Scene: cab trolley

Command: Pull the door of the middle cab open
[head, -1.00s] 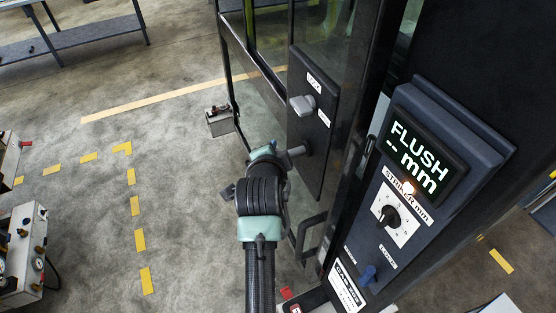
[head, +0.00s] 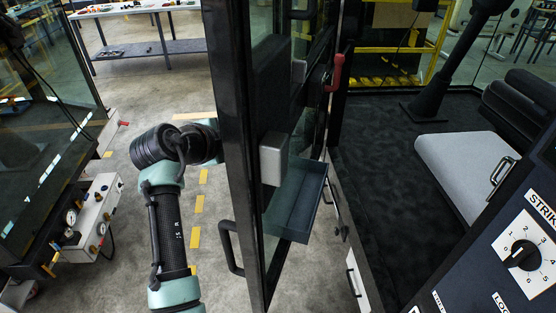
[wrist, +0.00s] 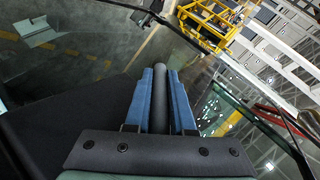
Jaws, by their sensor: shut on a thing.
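The cab door (head: 238,130) stands well open, its black frame seen nearly edge-on in the head view. My arm reaches to the outer side of the door at left; my gripper is hidden there behind the frame. In the wrist view, the blue fingers of my gripper (wrist: 160,82) are shut on a dark round handle bar (wrist: 159,110), one finger on each side.
A black pull bar (head: 228,250) sticks out low on the door. A dark tray (head: 296,205) and a red lever (head: 337,72) are near the door's inner side. A gauge cart (head: 90,220) stands at left. The control panel (head: 500,250) is at lower right.

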